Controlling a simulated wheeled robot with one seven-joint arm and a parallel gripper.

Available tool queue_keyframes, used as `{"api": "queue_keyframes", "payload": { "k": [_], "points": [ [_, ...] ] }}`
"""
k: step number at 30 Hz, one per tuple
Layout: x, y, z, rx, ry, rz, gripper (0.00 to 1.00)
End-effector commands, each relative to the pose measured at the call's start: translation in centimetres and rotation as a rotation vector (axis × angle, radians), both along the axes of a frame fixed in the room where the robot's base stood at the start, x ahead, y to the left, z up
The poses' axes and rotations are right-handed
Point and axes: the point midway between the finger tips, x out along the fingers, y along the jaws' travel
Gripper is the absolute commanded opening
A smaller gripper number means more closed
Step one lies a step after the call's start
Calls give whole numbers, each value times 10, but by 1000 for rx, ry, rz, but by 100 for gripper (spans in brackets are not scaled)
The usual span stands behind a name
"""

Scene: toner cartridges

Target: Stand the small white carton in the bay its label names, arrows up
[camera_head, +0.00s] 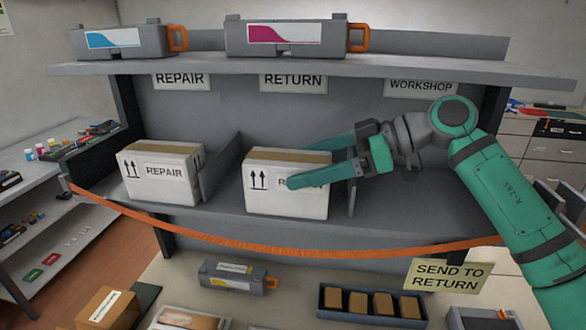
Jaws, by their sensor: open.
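A white carton (268,201) with brown tape stands upright in the middle bay, under the RETURN sign (293,81). Its two printed arrows point up. Its label starts with R; the rest is hidden by a finger. My gripper (300,164) is open around this carton, coming from the right. One green finger is in front of its face and the other is behind its top; I cannot tell whether they touch it. Another white carton (160,188), labelled REPAIR with arrows up, stands in the left bay under the REPAIR sign (182,79).
Dividers (219,167) separate the bays. The WORKSHOP bay at right is partly hidden by my arm. An orange strap (280,250) hangs across the shelf front. Toner cartridges (290,38) sit on the upper shelf. A yellow note (448,275) reads SEND TO RETURN.

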Motion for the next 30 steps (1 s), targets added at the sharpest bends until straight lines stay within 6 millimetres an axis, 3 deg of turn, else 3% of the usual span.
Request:
{"api": "queue_keyframes", "payload": {
  "k": [6, 17, 23, 30],
  "points": [
    [-5, -25, 11, -1, 0, 2, 81],
    [-7, -35, 15, 0, -1, 3, 81],
    [-6, -30, 14, 15, -16, 11, 81],
    [4, -5, 13, 126, -136, 47, 81]
  ]
}}
